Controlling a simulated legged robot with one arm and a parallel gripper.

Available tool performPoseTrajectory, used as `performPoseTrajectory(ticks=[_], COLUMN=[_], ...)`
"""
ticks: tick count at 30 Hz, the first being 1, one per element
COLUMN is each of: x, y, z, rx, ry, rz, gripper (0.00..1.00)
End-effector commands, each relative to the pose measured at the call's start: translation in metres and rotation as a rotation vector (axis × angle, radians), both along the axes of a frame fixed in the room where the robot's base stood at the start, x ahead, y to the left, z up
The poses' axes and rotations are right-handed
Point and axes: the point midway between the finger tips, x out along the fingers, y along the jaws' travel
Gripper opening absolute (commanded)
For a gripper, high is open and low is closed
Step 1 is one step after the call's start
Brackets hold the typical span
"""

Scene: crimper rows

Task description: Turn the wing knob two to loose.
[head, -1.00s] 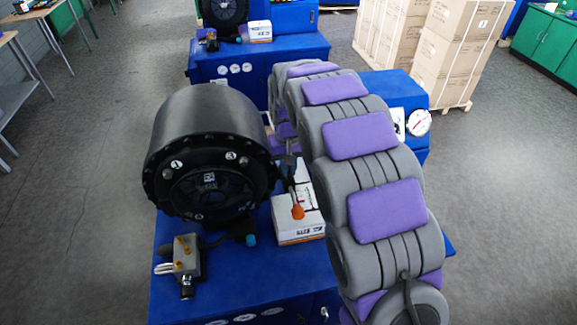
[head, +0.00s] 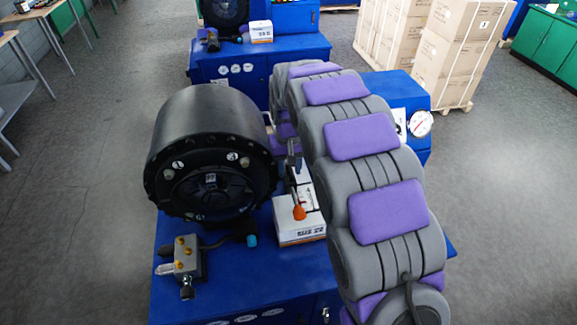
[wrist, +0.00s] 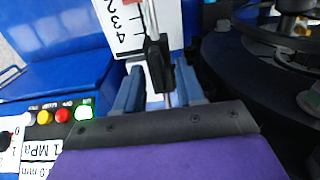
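The black drum-shaped crimper head (head: 208,150) stands on a blue cabinet, with small pale round marks on its face. I cannot tell for sure which part is wing knob two. My gripper (head: 293,160) is just right of the drum in the head view, mostly hidden by my arm. An orange-tipped lever (head: 299,212) hangs below it. In the wrist view my gripper's two blue-grey fingers (wrist: 158,92) stand apart. A black piece (wrist: 158,62) on a thin metal rod lies between them, with gaps at both sides. Whether they touch it is unclear.
A white plate with numbers (wrist: 130,25) lies behind the rod. Colored buttons (wrist: 64,115) are at the left. A white box (head: 300,230) and a small metal valve block (head: 184,260) sit on the blue cabinet (head: 165,305). Another blue machine (head: 235,68) stands behind.

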Motion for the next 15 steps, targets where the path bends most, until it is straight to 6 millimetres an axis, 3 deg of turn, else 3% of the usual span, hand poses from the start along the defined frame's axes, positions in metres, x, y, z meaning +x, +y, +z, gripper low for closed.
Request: performPoseTrajectory(ticks=[8, 15], x=[0.001, 0.001], y=[0.000, 0.001], z=[0.015, 0.065], rx=[0.001, 0.001], ry=[-0.005, -0.005], rz=[0.000, 0.000], gripper=[0.38, 0.38])
